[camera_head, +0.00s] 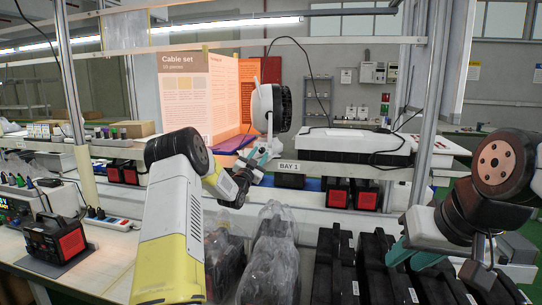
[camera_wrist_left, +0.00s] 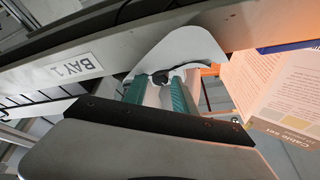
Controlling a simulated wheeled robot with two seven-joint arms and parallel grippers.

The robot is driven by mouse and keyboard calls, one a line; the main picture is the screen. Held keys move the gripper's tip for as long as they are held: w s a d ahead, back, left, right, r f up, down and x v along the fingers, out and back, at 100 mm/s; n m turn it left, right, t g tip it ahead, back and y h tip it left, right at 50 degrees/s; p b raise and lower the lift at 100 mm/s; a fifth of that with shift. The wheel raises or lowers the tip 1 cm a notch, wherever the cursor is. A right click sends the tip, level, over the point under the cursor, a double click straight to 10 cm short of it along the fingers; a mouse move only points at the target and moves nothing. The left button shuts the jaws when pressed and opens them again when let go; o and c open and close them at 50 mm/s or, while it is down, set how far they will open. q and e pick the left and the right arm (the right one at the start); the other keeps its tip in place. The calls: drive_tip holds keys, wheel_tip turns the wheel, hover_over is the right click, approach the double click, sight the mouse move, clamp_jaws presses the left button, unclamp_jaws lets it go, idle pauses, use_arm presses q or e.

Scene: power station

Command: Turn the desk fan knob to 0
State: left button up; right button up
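The desk fan (camera_head: 283,108), with a white body and dark round head, stands on the shelf edge above the BAY 1 label. My left gripper (camera_head: 262,156) is at the fan's base. In the left wrist view, the white fan base (camera_wrist_left: 190,45) lies just beyond my two teal fingers, which are apart. A small dark round part, apparently the knob (camera_wrist_left: 160,77), shows between the fingertips; contact with it cannot be made out. The knob's setting is not readable. My right gripper (camera_head: 412,256) is open and empty over black cases at the lower right.
A cable set board (camera_head: 198,90) stands behind the fan at left. A white-topped case (camera_head: 350,140) sits on the shelf to its right. Plastic-wrapped items (camera_head: 275,250) and black cases (camera_head: 378,265) fill the lower front. A metal post (camera_head: 430,110) rises at right.

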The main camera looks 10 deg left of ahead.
use_arm(q)
drive_tip(key=shift+w, duration=0.2)
clamp_jaws()
drive_tip(key=shift+d+n, duration=0.1)
drive_tip(key=shift+n, duration=0.3)
drive_tip(key=n+y, duration=0.2)
drive_tip(key=n, duration=0.2)
drive_tip(key=n+y, duration=0.2)
drive_tip(key=n, duration=0.2)
drive_tip(key=shift+d, duration=0.2)
drive_tip(key=n+y, duration=0.2)
drive_tip(key=n, duration=0.2)
drive_tip(key=n+g+y, duration=0.1)
drive_tip(key=n, duration=0.3)
drive_tip(key=shift+d+r+y, duration=0.15)
drive_tip(key=shift+y, duration=0.25)
drive_tip(key=shift+n, duration=0.3)
